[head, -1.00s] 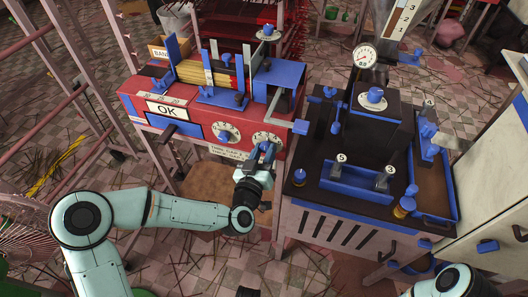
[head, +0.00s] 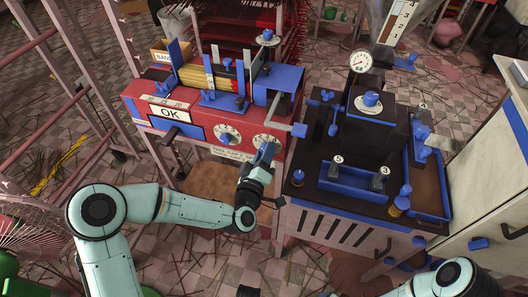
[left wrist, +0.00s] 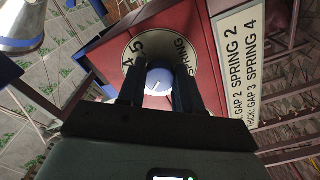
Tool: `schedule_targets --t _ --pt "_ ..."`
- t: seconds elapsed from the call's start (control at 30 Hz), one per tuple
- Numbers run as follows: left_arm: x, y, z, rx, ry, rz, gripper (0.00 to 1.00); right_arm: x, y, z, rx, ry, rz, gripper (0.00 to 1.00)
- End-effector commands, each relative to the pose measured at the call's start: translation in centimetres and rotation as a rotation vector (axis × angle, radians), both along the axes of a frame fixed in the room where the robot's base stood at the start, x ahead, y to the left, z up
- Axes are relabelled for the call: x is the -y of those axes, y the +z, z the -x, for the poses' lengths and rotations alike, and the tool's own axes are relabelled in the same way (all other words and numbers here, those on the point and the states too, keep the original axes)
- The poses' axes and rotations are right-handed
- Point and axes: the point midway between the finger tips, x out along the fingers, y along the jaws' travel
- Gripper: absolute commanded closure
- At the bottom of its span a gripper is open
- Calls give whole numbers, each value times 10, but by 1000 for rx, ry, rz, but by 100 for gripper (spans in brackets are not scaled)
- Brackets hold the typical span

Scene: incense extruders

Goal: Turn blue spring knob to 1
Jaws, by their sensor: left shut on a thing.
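The spring knob (left wrist: 158,80) is round and blue with a pale face and a short dark mark. It sits at the centre of a white dial (left wrist: 136,50) lettered SPRING, with 4 and 5 visible; the fingers hide other numbers. The dial also shows on the red machine's front in the head view (head: 267,140). My left gripper (left wrist: 160,92) is shut on the knob, one finger on each side. In the head view my left gripper (head: 265,154) covers most of the knob. I cannot read the knob's setting. My right gripper is not in view.
A second dial with a blue knob (head: 226,138) is just left on the red machine (head: 140,112). A label plate (left wrist: 245,60) lies beside the spring dial. The black-topped machine (head: 300,190) stands close on the right. Sticks litter the tiled floor.

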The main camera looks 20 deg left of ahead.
Motion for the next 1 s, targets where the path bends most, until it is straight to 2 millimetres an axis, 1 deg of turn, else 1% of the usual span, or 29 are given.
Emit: schedule_targets --t 0.2,0.5,0.73,1.0 --pt "1 1 1 -9 -2 204 96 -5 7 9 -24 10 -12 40" --pt "2 1 1 -18 -3 444 96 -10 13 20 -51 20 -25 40" --pt "2 1 1 -22 -2 560 96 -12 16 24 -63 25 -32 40" --pt "2 1 1 -24 -3 619 96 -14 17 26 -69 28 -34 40"
